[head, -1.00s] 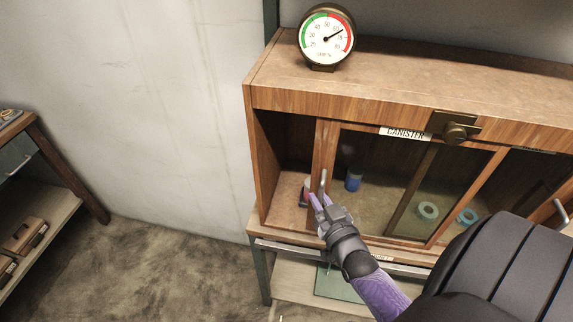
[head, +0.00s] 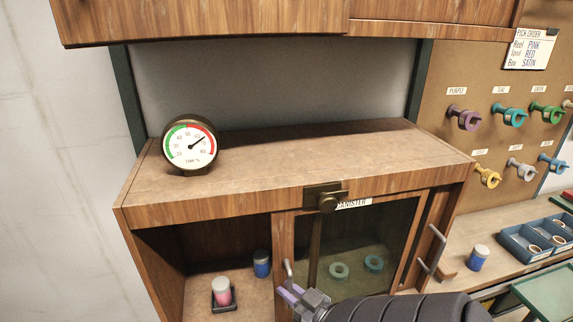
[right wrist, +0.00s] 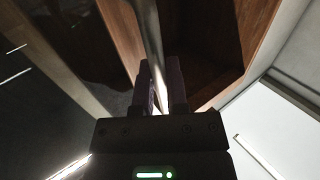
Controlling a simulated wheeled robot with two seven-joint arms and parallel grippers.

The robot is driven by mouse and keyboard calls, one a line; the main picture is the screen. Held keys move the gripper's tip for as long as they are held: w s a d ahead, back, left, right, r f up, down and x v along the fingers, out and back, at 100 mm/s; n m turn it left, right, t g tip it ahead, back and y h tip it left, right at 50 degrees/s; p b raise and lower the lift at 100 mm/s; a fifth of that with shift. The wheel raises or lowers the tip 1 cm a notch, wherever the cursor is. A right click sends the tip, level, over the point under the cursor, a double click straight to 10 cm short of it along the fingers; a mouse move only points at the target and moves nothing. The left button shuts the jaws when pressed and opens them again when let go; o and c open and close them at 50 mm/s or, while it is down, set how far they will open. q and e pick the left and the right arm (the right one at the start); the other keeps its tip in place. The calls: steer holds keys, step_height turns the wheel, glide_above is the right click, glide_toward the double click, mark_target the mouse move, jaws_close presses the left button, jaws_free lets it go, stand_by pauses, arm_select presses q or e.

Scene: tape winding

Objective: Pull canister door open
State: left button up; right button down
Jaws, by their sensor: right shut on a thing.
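The canister door (head: 284,238) is a wood-framed glass panel in the cabinet front, below a "CANISTER" label (head: 353,204). It stands slid to the right, leaving the left bay of the cabinet open. My right gripper (head: 290,294) is shut on the door's upright metal handle (head: 288,270). In the right wrist view the handle (right wrist: 152,35) runs down between the fingers (right wrist: 163,88). A pink-and-white canister (head: 222,290) on a small dark base and a blue canister (head: 262,263) stand inside the open bay. My left gripper is not in view.
A gauge (head: 190,147) stands on top. Another handle (head: 437,240) is on the right. A blue tray (head: 530,240) and tape pegboard (head: 505,180) are farther right.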

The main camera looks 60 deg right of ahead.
steer(key=c, duration=1)
jaws_free()
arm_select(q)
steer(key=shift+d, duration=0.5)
arm_select(e)
steer(key=shift+o, duration=0.2)
steer(key=shift+s, duration=0.1)
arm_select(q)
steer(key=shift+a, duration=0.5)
arm_select(e)
steer(key=v, duration=0.9)
steer(key=shift+s, duration=0.4)
steer(key=shift+a, duration=0.1)
